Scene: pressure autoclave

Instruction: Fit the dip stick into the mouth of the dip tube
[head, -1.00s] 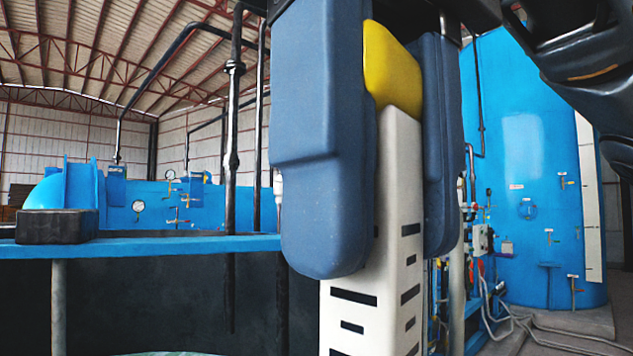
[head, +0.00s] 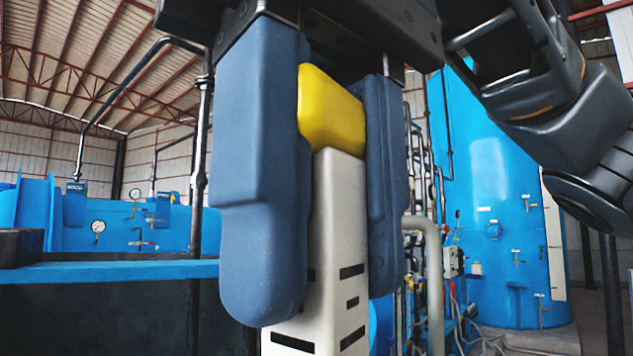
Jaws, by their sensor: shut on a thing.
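My gripper (head: 335,215) fills the middle of the head view, pointing down. Its two blue fingers are shut on the dip stick (head: 335,240), holding it between them. The dip stick is a pale, flat-sided bar with dark slot marks and a yellow top (head: 331,110). It hangs close to upright, and its lower end runs out of the bottom of the picture. I cannot make out the mouth of the dip tube in this view.
A blue ledge (head: 120,271) with a dark block (head: 20,247) on it lies at the left. A blue horizontal vessel with gauges (head: 98,226) stands behind. A tall blue tank (head: 495,200) stands at the right, with pipes (head: 432,270) in front of it.

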